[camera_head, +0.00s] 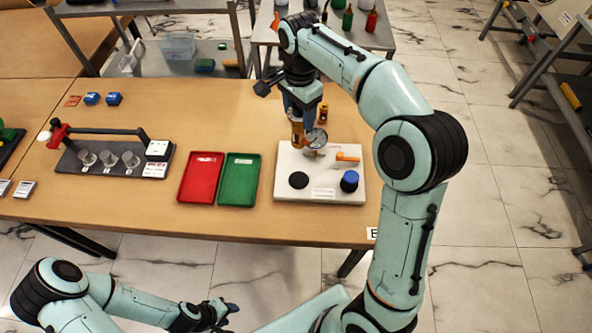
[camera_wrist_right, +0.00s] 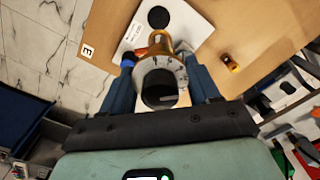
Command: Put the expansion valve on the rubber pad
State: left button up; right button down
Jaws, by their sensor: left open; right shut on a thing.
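The rubber pad appears to be the flat black disc (camera_head: 299,180) on the left of a white board; it also shows in the wrist view (camera_wrist_right: 158,17). My right gripper (camera_head: 297,112) is shut on a brass-coloured cylindrical part, seemingly the expansion valve (camera_head: 297,133), over the board's back edge. In the wrist view the valve (camera_wrist_right: 160,47) sits between the blue fingers, its grey end facing the camera. Whether it touches the board cannot be told. My left gripper (camera_head: 222,311) is open and empty, low in front of the table.
The white board (camera_head: 285,157) also carries a round gauge (camera_head: 316,138), an orange lever (camera_head: 347,157) and a blue-topped black knob (camera_head: 349,181). A small brass part (camera_head: 322,113) stands behind. Green (camera_head: 239,181) and red (camera_head: 200,179) trays lie left of the board.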

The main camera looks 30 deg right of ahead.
pick_arm(q)
jog(key=shift+s+f+b, duration=1.15)
jog(key=shift+s+f, duration=0.45)
pick_arm(e)
notch_tip(320, 180, down, 20)
jog(key=shift+r, duration=0.2)
jog(key=shift+s, duration=0.1)
jog(key=shift+f, duration=0.2)
pick_arm(q)
jog(key=shift+s+f, duration=0.1)
pick_arm(e)
jog(key=shift+c, duration=1.3)
grip_release()
jog(key=shift+r, duration=0.1)
